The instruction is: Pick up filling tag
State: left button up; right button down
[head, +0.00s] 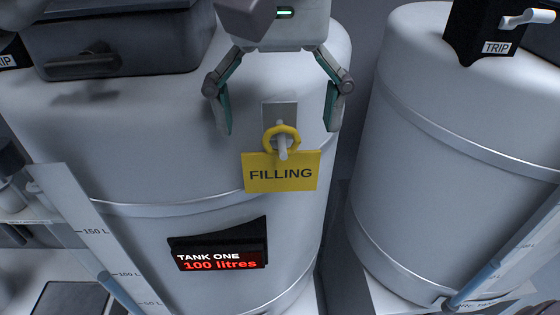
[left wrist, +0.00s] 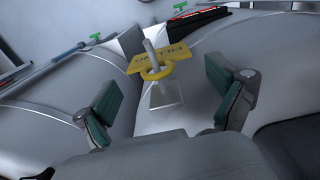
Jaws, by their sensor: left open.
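The yellow filling tag (head: 281,174) reads "FILLING" and hangs by its yellow ring on a grey peg (head: 283,148) on the front of tank one (head: 140,150). My left gripper (head: 278,125) is open in the head view, its fingers apart on either side of the peg's plate, just above the tag. In the left wrist view the tag (left wrist: 158,58) and its ring lie beyond and between the open fingers (left wrist: 160,118), not touching them. The right gripper is not clearly seen.
A display (head: 218,250) on tank one reads "100 litres". A second tank (head: 450,150) stands at the right, with a black TRIP box (head: 480,40) and lever on top. A level scale (head: 85,235) runs down the left. A dark box with a handle (head: 125,45) is at upper left.

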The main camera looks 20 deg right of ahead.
aim_at(281, 163)
pick_arm(q)
jog(key=shift+f+p, duration=0.75)
jog(key=shift+f, duration=0.15)
notch_tip(281, 163, down, 2)
jog(key=shift+d+f+p, duration=0.1)
jog(key=shift+f+p, duration=0.15)
jog(key=shift+p, duration=0.1)
jog(key=shift+f, duration=0.4)
jog(key=c, duration=0.6)
pick_arm(e)
jog(key=shift+w+d+r, duration=0.1)
jog(key=shift+w+r, duration=0.25)
jog(key=shift+r, duration=0.25)
jog(key=shift+w+r, duration=0.3)
jog(key=shift+r, duration=0.3)
pick_arm(q)
jog(key=shift+s, duration=0.1)
